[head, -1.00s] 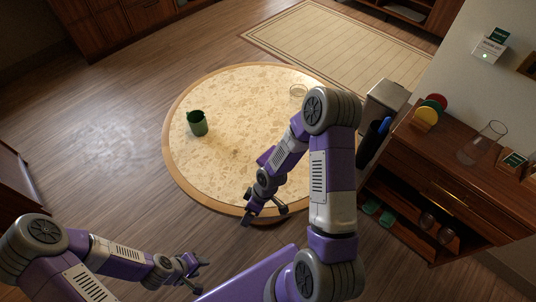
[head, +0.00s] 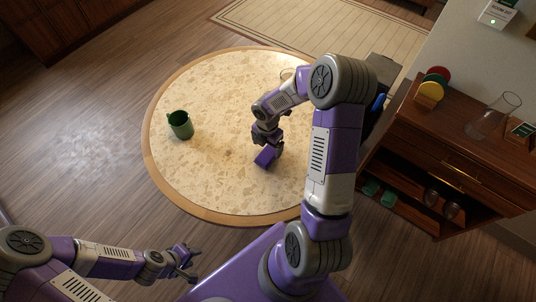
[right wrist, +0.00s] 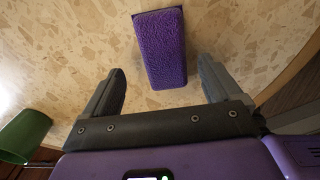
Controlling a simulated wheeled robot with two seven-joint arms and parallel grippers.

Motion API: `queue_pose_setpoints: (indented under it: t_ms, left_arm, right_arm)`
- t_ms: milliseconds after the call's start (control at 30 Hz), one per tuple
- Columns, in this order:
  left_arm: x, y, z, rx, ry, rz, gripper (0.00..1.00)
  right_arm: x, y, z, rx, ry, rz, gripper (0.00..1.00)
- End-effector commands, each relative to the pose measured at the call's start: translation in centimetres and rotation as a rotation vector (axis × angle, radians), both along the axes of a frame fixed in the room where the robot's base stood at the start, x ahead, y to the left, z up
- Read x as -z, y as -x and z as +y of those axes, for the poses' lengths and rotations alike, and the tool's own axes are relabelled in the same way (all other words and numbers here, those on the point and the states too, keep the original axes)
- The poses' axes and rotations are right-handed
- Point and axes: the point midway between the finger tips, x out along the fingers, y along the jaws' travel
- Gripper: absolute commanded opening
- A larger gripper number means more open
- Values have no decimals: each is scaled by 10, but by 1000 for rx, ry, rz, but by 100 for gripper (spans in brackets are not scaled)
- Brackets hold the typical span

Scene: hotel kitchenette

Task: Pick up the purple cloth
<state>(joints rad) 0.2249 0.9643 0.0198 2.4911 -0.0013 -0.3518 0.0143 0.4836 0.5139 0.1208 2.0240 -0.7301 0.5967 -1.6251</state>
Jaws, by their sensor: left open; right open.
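The purple cloth (head: 265,158) lies on the round table as a small, thick, fuzzy rectangle. In the right wrist view the cloth (right wrist: 160,48) is just ahead of and partly between the fingertips, touching neither finger. My right gripper (head: 273,147) is open and empty over the table, close to the cloth and partly hiding it in the head view. Its two dark fingers (right wrist: 160,68) show spread apart in the right wrist view. My left gripper (head: 195,266) is open and empty at the lower left, off the table.
A green cup (head: 180,125) stands on the left of the round table (head: 165,185); the cup (right wrist: 25,135) also shows in the right wrist view. A clear glass (head: 287,73) is near the table's far edge. A wooden cabinet (head: 480,160) with a glass carafe (head: 494,116) stands right.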

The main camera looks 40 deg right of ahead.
Motion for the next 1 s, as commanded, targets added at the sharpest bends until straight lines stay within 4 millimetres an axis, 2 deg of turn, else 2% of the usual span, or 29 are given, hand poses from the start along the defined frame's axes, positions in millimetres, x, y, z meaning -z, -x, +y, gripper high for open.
queue_pose_setpoints:
  t_ms: [200,300,533,900,967,1000]
  left_arm:
    - [15,0,0,0,0,0,43]
    - [18,0,0,0,0,-1,43]
    - [17,0,0,0,0,-1,43]
    - [17,0,0,0,0,-1,43]
    - [17,0,0,0,0,-1,43]
    - [17,0,0,0,0,-1,43]
  right_arm:
    - [35,7,-2,1,-2,4,92]
    - [46,6,-2,1,-2,2,92]
    - [46,6,-2,2,-1,0,92]
    - [46,6,-2,2,-2,1,35]
    - [46,6,-2,2,-2,1,32]
    - [46,6,-2,2,-2,2,27]
